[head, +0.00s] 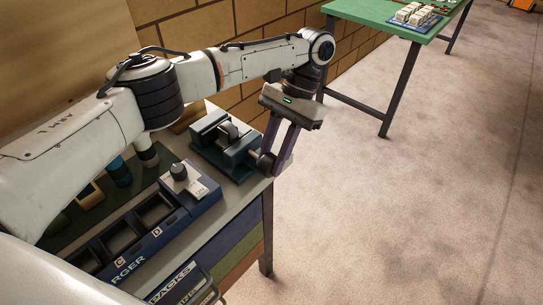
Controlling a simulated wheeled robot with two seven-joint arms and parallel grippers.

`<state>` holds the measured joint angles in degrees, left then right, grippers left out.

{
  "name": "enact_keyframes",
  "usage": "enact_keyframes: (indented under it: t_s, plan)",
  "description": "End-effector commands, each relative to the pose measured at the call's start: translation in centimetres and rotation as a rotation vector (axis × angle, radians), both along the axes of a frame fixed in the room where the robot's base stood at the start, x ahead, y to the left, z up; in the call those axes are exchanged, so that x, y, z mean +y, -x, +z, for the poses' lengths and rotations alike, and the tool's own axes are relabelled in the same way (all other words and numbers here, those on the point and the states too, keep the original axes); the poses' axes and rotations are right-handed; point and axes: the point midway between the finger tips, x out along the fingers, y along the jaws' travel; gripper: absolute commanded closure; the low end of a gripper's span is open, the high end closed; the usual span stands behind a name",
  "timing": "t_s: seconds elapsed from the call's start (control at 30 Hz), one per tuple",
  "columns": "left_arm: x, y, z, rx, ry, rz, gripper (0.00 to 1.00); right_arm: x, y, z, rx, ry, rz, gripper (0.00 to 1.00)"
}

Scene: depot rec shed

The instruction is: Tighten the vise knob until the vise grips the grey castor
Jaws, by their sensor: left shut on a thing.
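The vise (211,131) is a dark teal block on the far right corner of the bench. The grey castor (229,130) sits between its jaws; I cannot tell whether both jaws touch it. The vise knob (265,164) is a dark round part on the vise's right end, close to the bench edge. My left gripper (270,162) reaches down from above with its purple fingers shut on the knob, which they partly hide. My right gripper is not in view.
The bench (256,189) also holds a blue charger (206,197) with a dial and empty slots, left of the vise. A box marked PACKS (172,285) is at the front. A green table (372,12) with pale blocks stands at the back. The floor on the right is clear.

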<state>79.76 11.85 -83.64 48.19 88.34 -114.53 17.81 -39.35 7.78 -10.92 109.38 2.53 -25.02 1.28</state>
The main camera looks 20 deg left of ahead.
Motion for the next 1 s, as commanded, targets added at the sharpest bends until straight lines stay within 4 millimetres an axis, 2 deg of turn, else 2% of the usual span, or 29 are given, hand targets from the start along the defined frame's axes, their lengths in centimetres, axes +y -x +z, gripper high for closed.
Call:
enact_keyframes:
  t_s: [0.4, 0.97, 1.0]
  plan:
    - [-0.09, -0.25, 0.04, 0.085, -0.032, 0.0, 0.98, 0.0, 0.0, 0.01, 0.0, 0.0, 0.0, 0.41]
    - [-0.07, -0.25, -0.02, 0.1, -0.037, -0.001, 0.98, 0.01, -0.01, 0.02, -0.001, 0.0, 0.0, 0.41]
    - [-0.06, -0.25, -0.02, 0.1, -0.037, -0.001, 0.74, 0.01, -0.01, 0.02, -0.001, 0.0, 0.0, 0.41]
